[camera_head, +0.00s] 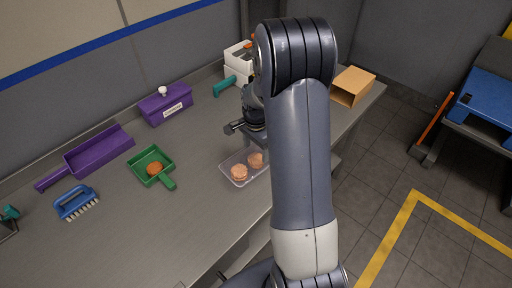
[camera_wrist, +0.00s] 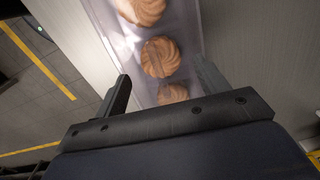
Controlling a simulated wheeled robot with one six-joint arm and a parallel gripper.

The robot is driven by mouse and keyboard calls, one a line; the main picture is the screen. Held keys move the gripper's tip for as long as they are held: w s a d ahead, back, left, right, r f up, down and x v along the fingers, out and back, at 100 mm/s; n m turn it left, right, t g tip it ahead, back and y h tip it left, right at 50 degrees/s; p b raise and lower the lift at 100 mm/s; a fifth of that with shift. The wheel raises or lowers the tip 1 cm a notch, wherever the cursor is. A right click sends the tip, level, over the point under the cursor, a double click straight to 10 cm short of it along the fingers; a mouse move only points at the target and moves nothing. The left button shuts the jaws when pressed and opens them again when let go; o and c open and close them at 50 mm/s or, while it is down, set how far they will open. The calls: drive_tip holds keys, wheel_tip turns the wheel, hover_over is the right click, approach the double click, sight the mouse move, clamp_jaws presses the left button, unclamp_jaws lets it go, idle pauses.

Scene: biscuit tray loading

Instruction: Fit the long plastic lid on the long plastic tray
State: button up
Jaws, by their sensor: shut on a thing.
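The long plastic tray (camera_head: 228,162) is clear and sits on the bench in the head view, partly behind my arm, with two biscuits showing. In the wrist view several round swirled biscuits lie in a row under glossy clear plastic. The clear long plastic lid (camera_wrist: 128,46) is hard to tell apart from the tray there. My gripper (camera_wrist: 160,68) has one finger on each side of this clear plastic and is shut on what looks like the lid, over the tray. Whether the lid is seated on the rim cannot be told. My arm hides the fingertips in the head view.
A green scoop (camera_head: 138,164) with a biscuit lies left of the tray. Further left are a purple scoop (camera_head: 100,150), a purple box (camera_head: 167,104) and a blue brush (camera_head: 75,202). An open cardboard box (camera_head: 352,86) stands at the right end. The bench front is clear.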

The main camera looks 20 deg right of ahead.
drive_tip(key=o, duration=1)
wheel_tip(320, 180, up, 11)
drive_tip(key=shift+b, duration=0.35)
drive_tip(key=shift+f, duration=0.1)
wheel_tip(320, 180, down, 10)
drive_tip(key=shift+f+p, duration=0.25)
drive_tip(key=shift+p, duration=0.3)
drive_tip(key=shift+r, duration=0.15)
